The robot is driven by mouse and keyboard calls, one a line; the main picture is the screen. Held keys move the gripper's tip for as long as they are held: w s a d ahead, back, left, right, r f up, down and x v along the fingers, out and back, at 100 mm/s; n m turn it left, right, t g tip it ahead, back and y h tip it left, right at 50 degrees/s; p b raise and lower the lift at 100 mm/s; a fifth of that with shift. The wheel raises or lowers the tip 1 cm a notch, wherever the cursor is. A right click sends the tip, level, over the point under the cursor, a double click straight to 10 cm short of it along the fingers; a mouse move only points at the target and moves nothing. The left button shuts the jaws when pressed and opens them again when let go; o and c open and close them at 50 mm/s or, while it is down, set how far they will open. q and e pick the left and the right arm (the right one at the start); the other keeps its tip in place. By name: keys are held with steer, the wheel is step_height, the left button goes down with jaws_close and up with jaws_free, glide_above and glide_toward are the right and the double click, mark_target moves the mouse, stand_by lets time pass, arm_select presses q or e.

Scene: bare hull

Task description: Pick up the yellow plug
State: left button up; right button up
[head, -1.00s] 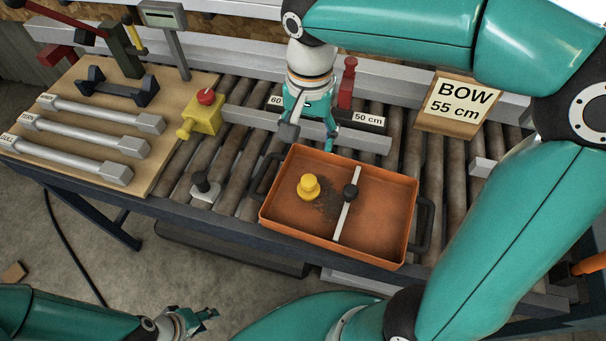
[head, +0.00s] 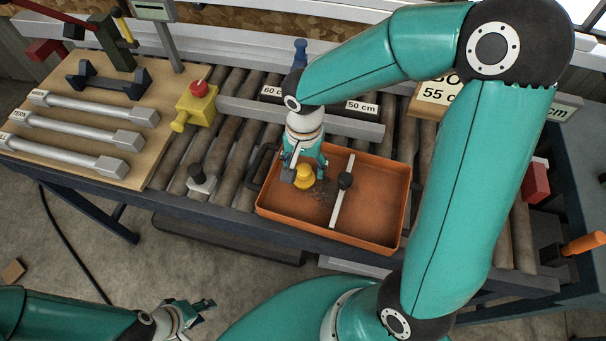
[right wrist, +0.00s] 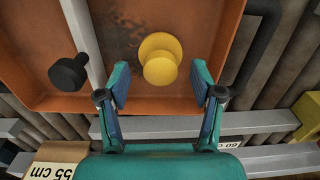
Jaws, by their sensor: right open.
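In the right wrist view the plug (right wrist: 160,60) has a round top and sits just beyond and between the fingertips of my open right gripper (right wrist: 160,85), with gaps on both sides. Whether the fingertips are level with it I cannot tell. My left gripper (head: 198,308) is low at the bottom left, away from the tray; its jaws are too small to judge.
A yellow box with a red button (head: 197,103) and a black-knobbed piece (head: 200,180) stand left of the tray. A wooden board (head: 60,115) holds metal bars.

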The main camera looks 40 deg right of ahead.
step_height(320, 180, down, 2)
steer(key=shift+c, duration=0.2)
jaws_close()
steer(key=shift+r, duration=0.1)
